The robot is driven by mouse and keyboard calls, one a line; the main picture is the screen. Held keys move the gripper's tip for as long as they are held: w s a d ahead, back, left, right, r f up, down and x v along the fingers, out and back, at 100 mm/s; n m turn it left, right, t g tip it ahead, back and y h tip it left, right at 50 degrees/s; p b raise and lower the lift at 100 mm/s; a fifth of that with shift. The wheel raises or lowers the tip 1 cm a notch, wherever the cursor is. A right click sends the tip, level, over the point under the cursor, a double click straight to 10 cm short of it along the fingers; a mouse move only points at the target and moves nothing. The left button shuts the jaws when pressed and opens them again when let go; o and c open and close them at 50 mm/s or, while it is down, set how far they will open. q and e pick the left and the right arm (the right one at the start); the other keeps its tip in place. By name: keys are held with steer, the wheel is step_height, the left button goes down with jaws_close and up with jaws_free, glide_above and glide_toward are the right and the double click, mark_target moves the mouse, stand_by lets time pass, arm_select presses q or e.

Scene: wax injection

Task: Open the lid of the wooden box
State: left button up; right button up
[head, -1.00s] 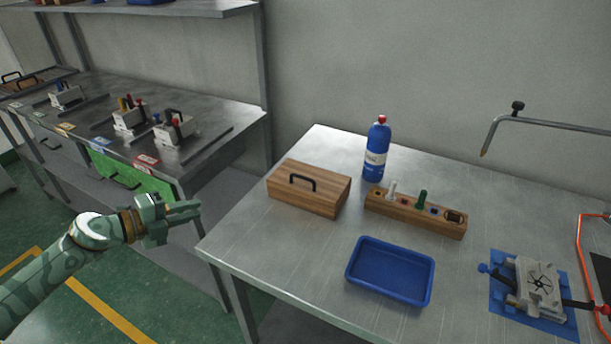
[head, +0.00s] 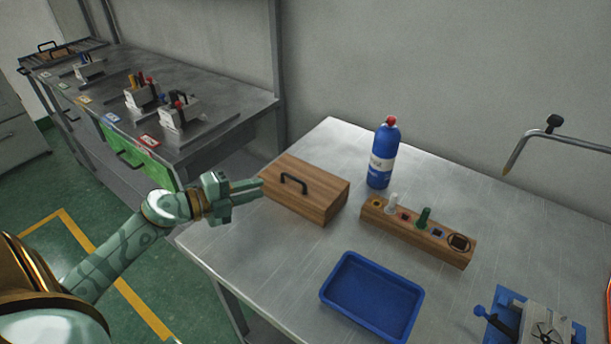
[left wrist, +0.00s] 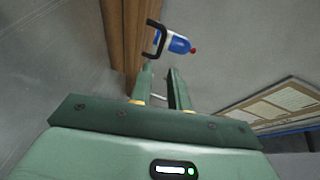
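The wooden box (head: 318,203) stands on the metal table with its lid (head: 322,182) shut. A black handle (head: 294,183) is fixed on top of the lid. My left gripper (head: 260,188) is open and empty just left of the box, at about the height of its top. In the left wrist view the two fingers (left wrist: 161,75) are parted and point toward the black handle (left wrist: 155,40), with the box's wooden side (left wrist: 125,40) beside them. The fingers are apart from the handle. My right gripper is not in view.
A blue bottle (head: 381,155) stands behind the box. A wooden holder (head: 415,233) with small items is to its right. A blue tray (head: 372,295) lies in front, and a vise-like device (head: 540,330) stands at lower right. A side bench (head: 215,88) is at left.

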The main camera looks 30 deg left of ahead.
mark_target(293, 179)
arm_select(q)
steer(key=b+x, duration=0.2)
steer(key=x, duration=1.1)
steer(key=shift+w+f, duration=0.15)
jaws_close()
